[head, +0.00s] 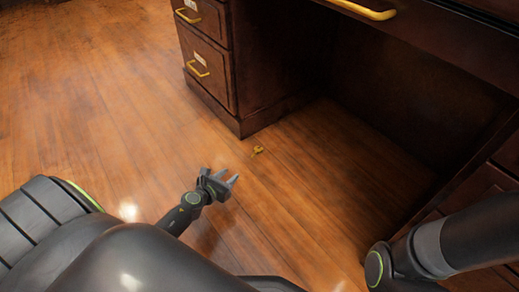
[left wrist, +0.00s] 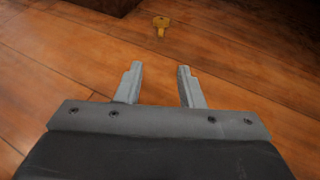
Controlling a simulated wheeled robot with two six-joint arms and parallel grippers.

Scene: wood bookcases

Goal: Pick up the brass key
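The brass key (head: 257,150) lies flat on the wooden floor, close to the front corner of the desk's left drawer pedestal. It also shows in the left wrist view (left wrist: 161,25), ahead of the fingers and roughly centred between them. My left gripper (head: 233,180) is short of the key, toward the bottom left in the head view. In the left wrist view its two fingers (left wrist: 159,75) stand apart with nothing between them. My right gripper does not show; only part of my right arm is at the lower right.
A dark wood desk with a drawer pedestal (head: 207,50) stands behind the key, with an open knee space (head: 375,110) to the right. Its top drawer with a brass handle (head: 365,9) overhangs that space. The floor (head: 90,100) at the left is clear.

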